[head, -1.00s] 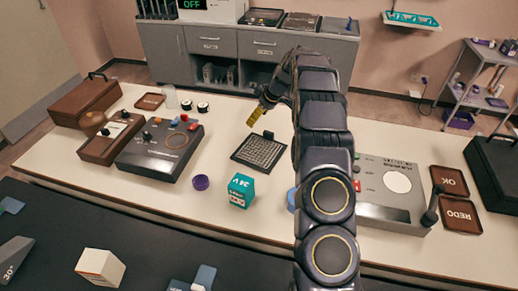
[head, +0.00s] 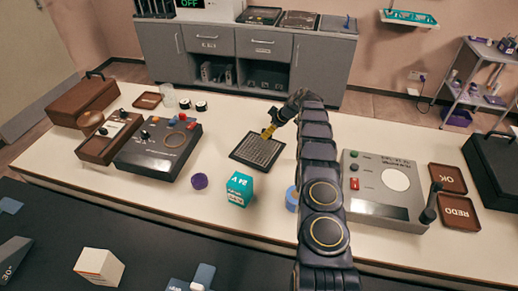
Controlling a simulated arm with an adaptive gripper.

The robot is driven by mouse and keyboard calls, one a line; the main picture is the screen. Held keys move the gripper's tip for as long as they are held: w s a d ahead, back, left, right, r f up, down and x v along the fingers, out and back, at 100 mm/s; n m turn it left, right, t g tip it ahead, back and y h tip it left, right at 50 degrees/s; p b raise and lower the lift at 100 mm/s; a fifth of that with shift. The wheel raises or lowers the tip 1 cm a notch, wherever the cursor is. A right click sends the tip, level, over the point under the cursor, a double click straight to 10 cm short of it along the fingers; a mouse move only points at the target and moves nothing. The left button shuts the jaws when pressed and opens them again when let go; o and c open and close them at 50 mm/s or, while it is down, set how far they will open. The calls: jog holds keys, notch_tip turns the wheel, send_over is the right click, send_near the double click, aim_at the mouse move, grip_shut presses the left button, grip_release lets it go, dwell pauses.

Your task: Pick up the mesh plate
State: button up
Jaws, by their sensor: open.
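The mesh plate (head: 254,152) is a dark, square, gridded plate lying flat on the cream table (head: 230,112). My gripper (head: 267,133), with yellow fingertips, is at the plate's far right edge, where a tab stood in the earlier view. Its fingers point down and left and cover that tab. It is open. The fingers are small in the picture, so I cannot tell whether they touch the plate or sit around its tab.
A teal box (head: 239,189), a purple roll (head: 199,181) and a blue roll (head: 292,198) stand in front of the plate. A dark control box (head: 155,150) is left; a grey device (head: 383,190) and brown trays (head: 448,178) are right.

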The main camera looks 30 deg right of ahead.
jog(key=shift+w+f, duration=0.25)
jog(key=shift+f, duration=0.15)
jog(key=shift+w+a+f, duration=0.15)
jog(key=shift+w+f, duration=0.2)
jog(key=shift+f, duration=0.25)
grip_shut()
